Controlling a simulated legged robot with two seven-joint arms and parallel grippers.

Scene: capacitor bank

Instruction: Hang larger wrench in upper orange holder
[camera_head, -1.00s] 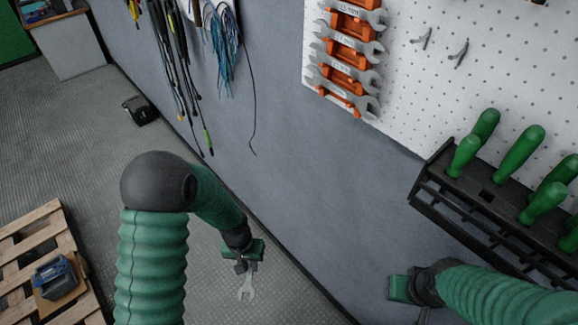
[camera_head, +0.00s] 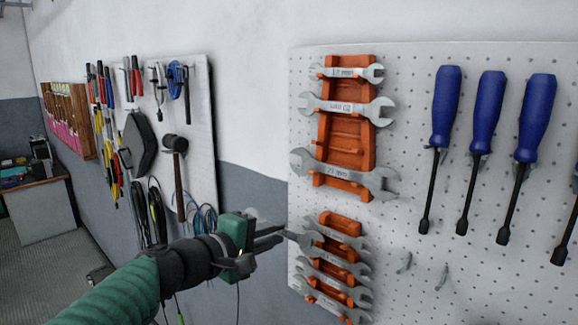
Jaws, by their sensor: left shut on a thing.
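The upper orange holder (camera_head: 345,134) hangs on the white perforated board and carries three grey wrenches. Two wrenches are near its top, and a large wrench (camera_head: 345,174) lies across its lower part. An empty stretch of the holder shows between the middle and lowest wrench. My left gripper (camera_head: 272,237) is shut on a grey wrench (camera_head: 308,241), left of and below this holder. The held wrench points right, and its open-jaw end overlaps the lower orange holder in the picture. I cannot tell whether it touches. Its other end is hidden by the gripper. My right gripper is out of view.
The lower orange holder (camera_head: 341,222) carries several smaller wrenches. Blue screwdrivers (camera_head: 488,110) hang at the right, with bare hooks (camera_head: 404,263) below. A second tool board with a hammer (camera_head: 175,145) is at the left. Free wall lies between the boards.

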